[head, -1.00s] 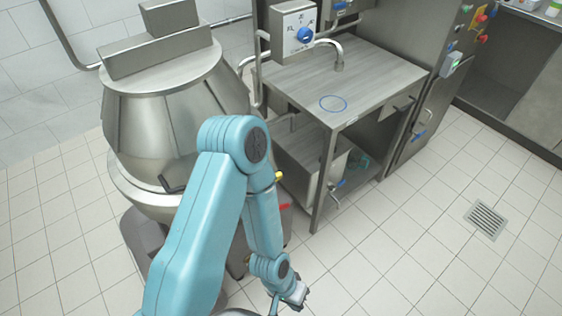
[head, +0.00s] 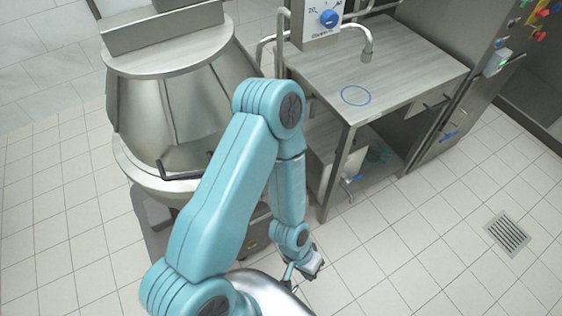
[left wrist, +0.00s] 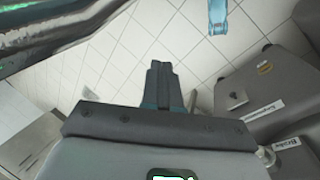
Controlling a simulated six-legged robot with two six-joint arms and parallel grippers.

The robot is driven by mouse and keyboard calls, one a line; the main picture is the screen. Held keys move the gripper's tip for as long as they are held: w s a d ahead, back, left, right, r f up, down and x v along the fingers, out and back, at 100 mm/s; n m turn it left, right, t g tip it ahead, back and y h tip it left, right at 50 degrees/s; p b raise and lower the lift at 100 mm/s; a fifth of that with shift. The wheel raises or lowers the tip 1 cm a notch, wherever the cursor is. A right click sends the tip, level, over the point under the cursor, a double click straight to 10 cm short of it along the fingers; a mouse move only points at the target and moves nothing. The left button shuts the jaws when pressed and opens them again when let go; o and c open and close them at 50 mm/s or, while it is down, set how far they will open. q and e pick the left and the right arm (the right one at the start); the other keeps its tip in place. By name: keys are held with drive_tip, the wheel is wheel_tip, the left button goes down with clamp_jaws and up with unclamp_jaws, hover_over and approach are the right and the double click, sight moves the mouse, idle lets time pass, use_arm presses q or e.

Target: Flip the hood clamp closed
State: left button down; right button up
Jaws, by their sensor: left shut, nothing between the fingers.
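A large metal vessel (head: 190,105) with a hood-like flat top stands at the left in the head view. A dark bent bar (head: 182,175) lies across its lower front rim; it may be the hood clamp, but I cannot tell for sure. My left gripper (head: 310,266) hangs low over the floor, right of the vessel and apart from it. In the left wrist view its fingers (left wrist: 162,75) are shut together with nothing between them. My right gripper is not in view.
A steel table (head: 400,65) with a tap (head: 367,45) and a blue ring mark stands at the right. A grey box marked Brake (left wrist: 295,155) lies at the right of the left wrist view. Tiled floor with a drain grate (head: 507,233) is clear at right.

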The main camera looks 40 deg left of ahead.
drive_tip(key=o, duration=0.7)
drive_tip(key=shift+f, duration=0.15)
use_arm(q)
drive_tip(key=w+a+r+n+y+b, duration=0.1)
drive_tip(key=w+a+r+n, duration=0.5)
drive_tip(key=w+a+r, duration=0.55)
drive_tip(key=a+r+n+y, duration=0.1)
drive_tip(key=a+r+n, duration=0.2)
drive_tip(key=r, duration=0.6)
drive_tip(key=a+r+n+y, duration=0.2)
drive_tip(key=a+r+n, duration=0.1)
drive_tip(key=a+r, duration=0.5)
drive_tip(key=shift+w+r+n+b, duration=0.2)
drive_tip(key=shift+r+n+b, duration=0.2)
drive_tip(key=shift+r, duration=0.1)
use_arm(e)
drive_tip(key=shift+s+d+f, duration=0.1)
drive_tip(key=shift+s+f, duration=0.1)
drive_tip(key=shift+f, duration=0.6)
